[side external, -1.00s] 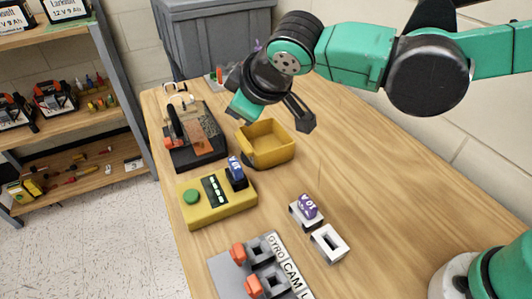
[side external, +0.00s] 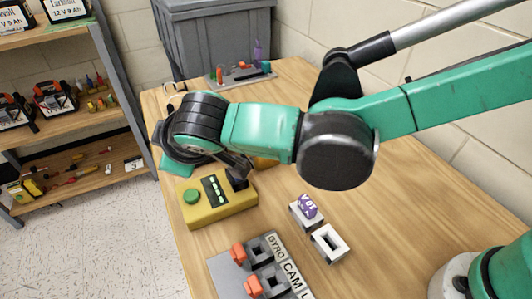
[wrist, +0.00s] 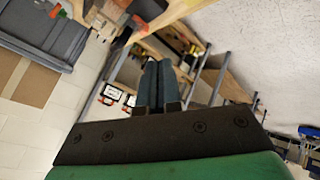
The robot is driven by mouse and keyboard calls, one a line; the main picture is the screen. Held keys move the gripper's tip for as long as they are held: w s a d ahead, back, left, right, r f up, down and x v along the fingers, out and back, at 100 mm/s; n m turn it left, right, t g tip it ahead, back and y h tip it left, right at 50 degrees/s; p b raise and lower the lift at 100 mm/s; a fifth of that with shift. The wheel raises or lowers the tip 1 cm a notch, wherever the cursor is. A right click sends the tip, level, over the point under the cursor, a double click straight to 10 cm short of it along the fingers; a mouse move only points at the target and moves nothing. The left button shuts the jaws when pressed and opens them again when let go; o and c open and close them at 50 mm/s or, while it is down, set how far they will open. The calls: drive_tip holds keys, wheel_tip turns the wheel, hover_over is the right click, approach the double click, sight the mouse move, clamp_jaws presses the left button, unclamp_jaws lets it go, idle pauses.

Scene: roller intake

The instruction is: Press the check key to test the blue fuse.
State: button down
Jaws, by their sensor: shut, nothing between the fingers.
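The yellow tester box (side external: 222,211) sits on the bench in the side external view. It has a round green key (side external: 191,196) on its left and a dark display (side external: 215,189) with several pale green marks. A black socket (side external: 237,181) is at its right end. The blue fuse that stood there earlier is now hidden behind my arm. My gripper is behind the tester in the side external view, its fingertips not clear there. The wrist view shows my gripper (wrist: 158,70) with both dark fingers together, empty, and apart from the key.
A purple fuse (side external: 307,206) sits in a white holder beside an empty white holder (side external: 330,243). A grey panel (side external: 228,270) with orange-red switches is at the front. My arm mostly covers the yellow bin and black stand. Bench right of the holders is clear.

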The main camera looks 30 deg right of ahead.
sight(188, 189)
drive_tip(key=shift+f, duration=3.7)
drive_tip(key=shift+f, duration=0.1)
drive_tip(key=shift+f, duration=0.3)
drive_tip(key=shift+f, duration=0.5)
drive_tip(key=shift+r, duration=0.95)
drive_tip(key=shift+r, duration=0.1)
drive_tip(key=shift+r, duration=2.4)
